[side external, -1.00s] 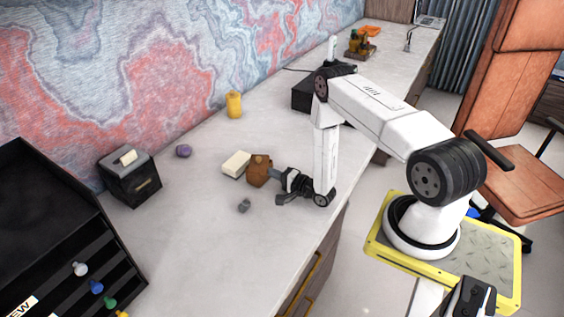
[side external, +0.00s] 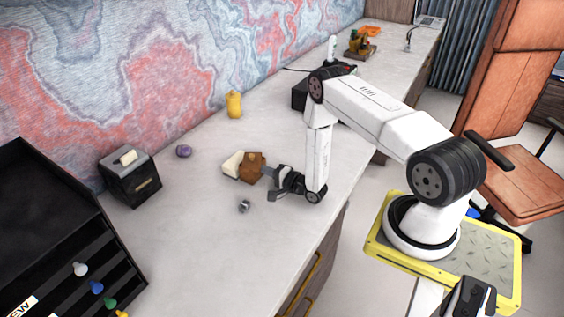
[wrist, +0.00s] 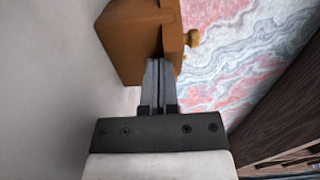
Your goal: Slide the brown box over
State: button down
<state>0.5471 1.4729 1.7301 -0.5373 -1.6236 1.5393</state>
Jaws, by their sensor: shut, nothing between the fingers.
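The brown box (side external: 251,167) stands on the pale desk, right against a cream block (side external: 232,164) on its left. In the wrist view the brown box (wrist: 135,40) fills the top middle, with a small round knob on its right side. My gripper (side external: 265,172) is shut and empty. Its fingertips are at the right side of the box, and in the wrist view the closed fingers (wrist: 160,75) reach up to the box and appear to touch it. The cream block is hidden in the wrist view.
A small grey object (side external: 244,206) lies in front of the box. A purple lump (side external: 183,151), a black tissue-box-like cube (side external: 130,176) and a yellow bottle (side external: 233,104) stand further off. A black rack (side external: 60,240) is at front left. The desk's middle left is clear.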

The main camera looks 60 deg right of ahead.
jog(key=s, duration=1.4)
jog(key=shift+w, duration=0.15)
jog(key=shift+w+r+n+g+y, duration=0.3)
jog(key=shift+w+n+y, duration=0.1)
jog(key=shift+w+n, duration=0.25)
jog(key=w+r+n+g, duration=0.1)
jog(key=w+n, duration=0.1)
jog(key=w+r+n+g, duration=0.1)
jog(key=w+n, duration=0.1)
jog(key=w+a+r+n+g, duration=0.1)
jog(key=w+n+g, duration=0.1)
jog(key=shift+r, duration=0.3)
jog(key=w+a+r+n+g, duration=0.1)
jog(key=a+r+n+g, duration=0.3)
jog(key=r, duration=0.2)
jog(key=s+a+r+n+g, duration=0.6)
jog(key=s+a+r+n, duration=0.1)
jog(key=s+a+r, duration=0.4)
jog(key=shift+s+a+r+g, duration=0.15)
jog(key=shift+s+a+g, duration=0.25)
jog(key=shift+s+a, duration=0.15)
jog(key=shift+w, duration=0.1)
